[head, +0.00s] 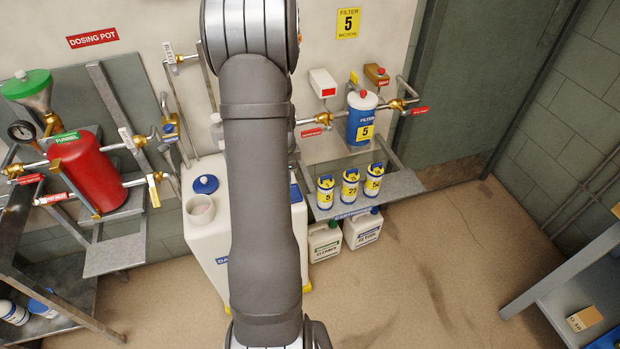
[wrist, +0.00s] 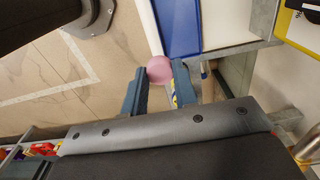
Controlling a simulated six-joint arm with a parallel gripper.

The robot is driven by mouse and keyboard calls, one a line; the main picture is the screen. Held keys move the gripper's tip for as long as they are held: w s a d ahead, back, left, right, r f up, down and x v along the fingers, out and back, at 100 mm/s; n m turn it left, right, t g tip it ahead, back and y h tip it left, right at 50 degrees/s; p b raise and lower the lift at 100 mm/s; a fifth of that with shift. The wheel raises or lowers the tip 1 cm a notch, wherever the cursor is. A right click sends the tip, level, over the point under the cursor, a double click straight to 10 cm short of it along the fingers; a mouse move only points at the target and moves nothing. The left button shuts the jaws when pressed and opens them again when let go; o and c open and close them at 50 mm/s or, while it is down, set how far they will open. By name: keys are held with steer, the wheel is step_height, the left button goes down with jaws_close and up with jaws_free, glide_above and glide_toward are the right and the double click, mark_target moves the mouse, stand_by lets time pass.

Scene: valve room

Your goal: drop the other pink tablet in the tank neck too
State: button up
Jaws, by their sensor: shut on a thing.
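The pink tablet (wrist: 160,69) is round and sits at the tips of my gripper (wrist: 160,78) in the wrist view. The two dark blue fingers are shut on it. In the head view my arm hides the gripper and this tablet. The white tank (head: 206,240) stands left of and partly behind my arm. Its round neck (head: 188,209) is open at the top left, with something pinkish inside, too small to make out. The blue cap (head: 205,185) lies just behind the neck. In the wrist view the neck does not show clearly.
A shelf (head: 400,184) with several filter cartridges is to the right. The floor (head: 440,260) at right is clear.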

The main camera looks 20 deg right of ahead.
steer(key=w+a, duration=0.2)
steer(key=a, duration=1.1)
steer(key=w+a, duration=0.3)
steer(key=a, duration=0.9)
steer(key=shift+s+a+f, duration=0.1)
steer(key=shift+f, duration=1.4)
steer(key=shift+s+f, duration=0.1)
steer(key=shift+f, duration=1.4)
steer(key=o, duration=1)
step_height(320, 180, up, 18)
steer(key=shift+f, duration=0.25)
